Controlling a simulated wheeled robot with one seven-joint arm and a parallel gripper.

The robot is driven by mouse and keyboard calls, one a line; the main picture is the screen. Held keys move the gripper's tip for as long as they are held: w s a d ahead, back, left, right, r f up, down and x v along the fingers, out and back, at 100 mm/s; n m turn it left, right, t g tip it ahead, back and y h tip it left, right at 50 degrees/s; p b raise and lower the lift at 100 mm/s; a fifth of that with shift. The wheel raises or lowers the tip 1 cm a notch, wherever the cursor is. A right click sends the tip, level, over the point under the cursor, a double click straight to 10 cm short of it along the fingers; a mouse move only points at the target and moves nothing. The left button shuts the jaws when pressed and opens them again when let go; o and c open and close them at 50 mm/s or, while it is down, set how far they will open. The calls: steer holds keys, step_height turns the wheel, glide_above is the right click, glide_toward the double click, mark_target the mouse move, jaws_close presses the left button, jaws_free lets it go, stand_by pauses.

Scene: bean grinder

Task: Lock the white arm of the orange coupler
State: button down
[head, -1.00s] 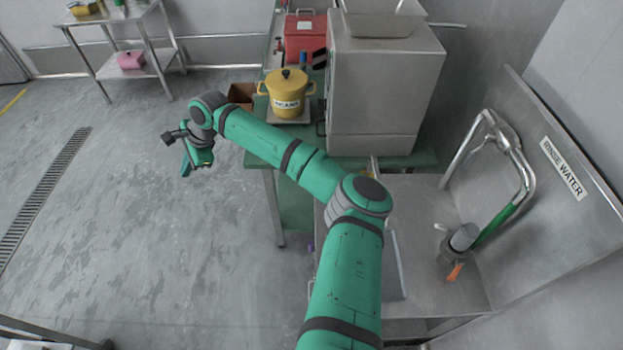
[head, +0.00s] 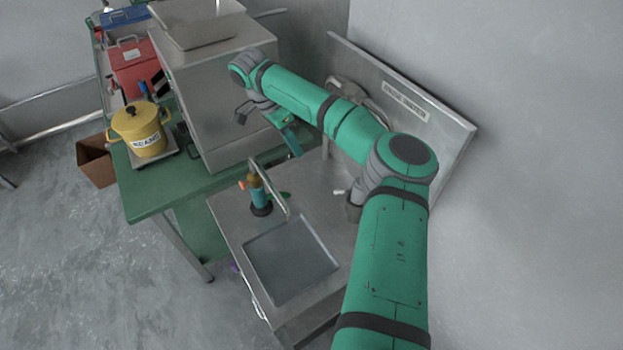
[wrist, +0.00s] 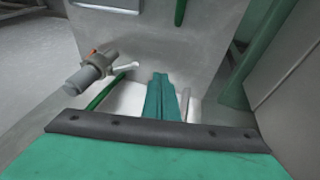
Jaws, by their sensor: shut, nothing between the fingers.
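The coupler (wrist: 92,70) shows in the wrist view at upper left as a grey cylinder with an orange part (wrist: 93,52) at its far end. Its white arm (wrist: 124,68) sticks out to the right, toward my fingers. In the head view the coupler (head: 353,208) is mostly hidden behind my arm, with the white arm (head: 339,192) just showing at its left. My gripper (wrist: 160,78) is shut and empty, to the right of the white arm and apart from it in the wrist picture. In the head view my gripper (head: 296,149) hangs above the back of the sink counter.
A green hose (wrist: 104,92) runs below the coupler. A fixture with an orange knob (head: 258,190) stands beside the sink basin (head: 290,262). A grey metal box (head: 215,95) and a yellow beans pot (head: 140,130) stand on the green table (head: 150,190) at left.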

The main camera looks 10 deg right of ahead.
mark_target(341, 192)
steer(key=s+d+r, duration=0.1)
steer(key=d, duration=0.4)
steer(key=shift+m+g+h, duration=0.3)
steer(key=x, duration=0.4)
steer(key=s+x, duration=0.1)
steer(key=x, duration=0.7)
steer(key=shift+s+r, duration=0.2)
steer(key=shift+s, duration=0.15)
steer(key=shift+s+f, duration=0.45)
steer(key=shift+f, duration=0.05)
steer(key=shift+w, duration=0.1)
